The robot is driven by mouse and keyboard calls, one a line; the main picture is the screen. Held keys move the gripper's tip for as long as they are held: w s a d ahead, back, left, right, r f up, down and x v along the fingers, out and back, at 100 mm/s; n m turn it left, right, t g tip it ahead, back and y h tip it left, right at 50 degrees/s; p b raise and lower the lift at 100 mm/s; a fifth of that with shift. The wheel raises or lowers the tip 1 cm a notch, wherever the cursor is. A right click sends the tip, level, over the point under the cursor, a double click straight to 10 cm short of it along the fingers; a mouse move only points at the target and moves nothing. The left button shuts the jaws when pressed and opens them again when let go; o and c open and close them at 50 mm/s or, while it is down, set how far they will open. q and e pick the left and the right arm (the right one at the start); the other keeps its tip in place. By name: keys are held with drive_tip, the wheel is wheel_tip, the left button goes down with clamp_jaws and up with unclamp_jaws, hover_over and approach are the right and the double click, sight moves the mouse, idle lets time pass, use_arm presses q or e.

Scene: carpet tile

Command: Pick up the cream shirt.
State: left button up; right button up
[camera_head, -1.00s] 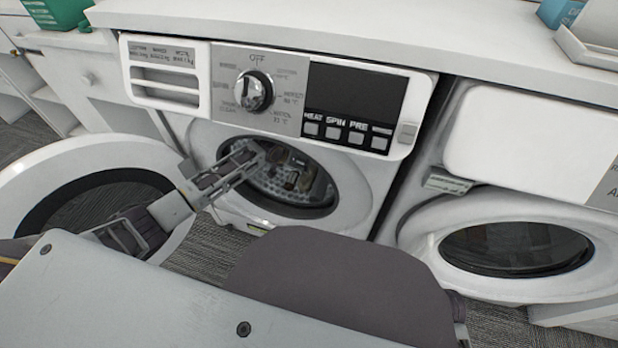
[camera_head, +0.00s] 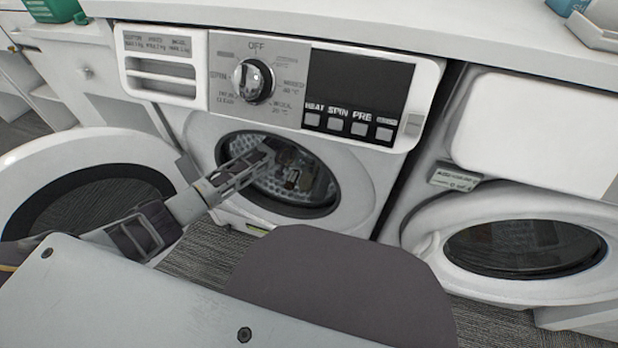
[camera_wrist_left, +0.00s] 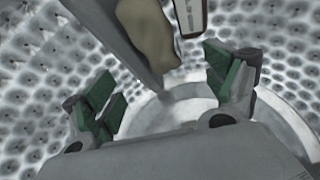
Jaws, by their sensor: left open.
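My left gripper (camera_head: 262,157) reaches through the open door of the left washing machine (camera_head: 392,172) into its drum. In the left wrist view the gripper (camera_wrist_left: 166,88) is open, its green-padded fingers apart with nothing between them. A tan-cream piece (camera_wrist_left: 147,36), perhaps the cream shirt, shows beyond the fingers at the top, partly cut by the frame edge. A pale piece with dark marks (camera_wrist_left: 190,14) is beside it. I cannot tell whether they are one thing. In the head view the drum contents are small and unclear. My right gripper is not in view.
The round door (camera_head: 150,150) stands open at the left. A second washer with its door shut (camera_head: 525,248) is at the right. A grey drum fin (camera_wrist_left: 108,28) slants down beside the tan piece. A white counter (camera_head: 400,30) runs above the machines.

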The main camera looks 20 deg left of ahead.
sight(309, 175)
use_arm(q)
drive_tip(key=shift+b+x, duration=0.55)
drive_tip(key=shift+x, duration=0.8)
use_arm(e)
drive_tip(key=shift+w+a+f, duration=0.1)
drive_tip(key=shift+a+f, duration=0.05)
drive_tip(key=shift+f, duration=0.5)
use_arm(q)
drive_tip(key=shift+f, duration=0.1)
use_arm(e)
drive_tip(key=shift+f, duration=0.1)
use_arm(q)
drive_tip(key=shift+b+x, duration=2.1)
drive_tip(key=shift+x, duration=0.35)
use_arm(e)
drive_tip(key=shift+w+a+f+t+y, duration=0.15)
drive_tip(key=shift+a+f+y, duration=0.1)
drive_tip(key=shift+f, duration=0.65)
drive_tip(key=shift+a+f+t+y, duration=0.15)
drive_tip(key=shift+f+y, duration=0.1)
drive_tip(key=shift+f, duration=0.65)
use_arm(q)
drive_tip(key=shift+s+d, duration=0.1)
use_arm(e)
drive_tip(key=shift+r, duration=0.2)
